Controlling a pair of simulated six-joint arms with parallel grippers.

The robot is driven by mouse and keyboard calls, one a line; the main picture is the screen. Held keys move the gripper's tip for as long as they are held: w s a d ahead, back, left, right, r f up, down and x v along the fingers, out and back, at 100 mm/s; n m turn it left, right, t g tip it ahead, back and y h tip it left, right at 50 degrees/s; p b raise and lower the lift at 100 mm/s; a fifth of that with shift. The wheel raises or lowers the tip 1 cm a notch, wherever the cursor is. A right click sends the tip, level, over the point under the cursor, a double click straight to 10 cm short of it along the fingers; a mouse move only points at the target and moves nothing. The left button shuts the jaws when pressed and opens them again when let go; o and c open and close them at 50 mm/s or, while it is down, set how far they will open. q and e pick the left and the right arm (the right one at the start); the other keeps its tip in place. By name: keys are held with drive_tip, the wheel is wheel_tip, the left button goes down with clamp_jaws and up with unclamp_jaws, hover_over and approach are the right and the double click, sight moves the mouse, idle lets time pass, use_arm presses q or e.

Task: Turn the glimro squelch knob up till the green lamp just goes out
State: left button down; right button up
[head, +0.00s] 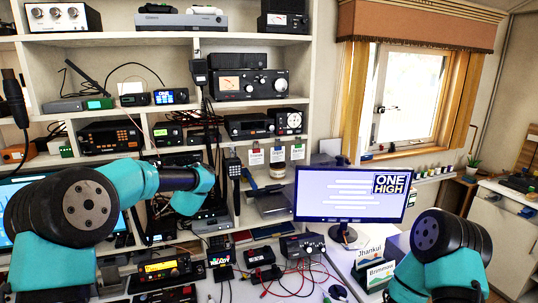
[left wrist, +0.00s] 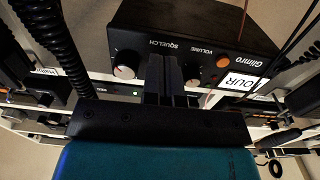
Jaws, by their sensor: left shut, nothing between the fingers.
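The dark Glimro radio (left wrist: 200,35) fills the upper part of the left wrist view, tilted in the picture. Its squelch knob (left wrist: 124,71) is at the left of its front, with a pale face. A second knob (left wrist: 192,84), by the VOLUME label, and an orange round part (left wrist: 222,61) sit to the right. My left gripper (left wrist: 170,62) is shut and empty in front of the radio, right of the squelch knob and apart from it in the picture. A small green light (left wrist: 137,92) shows near the squelch knob; I cannot tell whether it belongs to the radio. My right gripper is out of view.
Shelves (head: 325,60) full of radios stand behind my left arm. A black coiled cord (left wrist: 47,45) hangs left of the radio in the left wrist view. Thin cables cross its right side. A monitor (head: 350,216) and wired devices crowd the desk.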

use_arm(q)
drive_tip(key=shift+w+a+f, duration=0.1)
drive_tip(key=shift+a, duration=0.5)
drive_tip(key=v, duration=0.5)
drive_tip(key=shift+s+d+f, duration=0.1)
drive_tip(key=shift+s+d, duration=0.1)
drive_tip(key=shift+s+d+r, duration=0.2)
drive_tip(key=shift+s+d, duration=0.15)
drive_tip(key=shift+d, duration=0.25)
drive_tip(key=shift+w, duration=0.1)
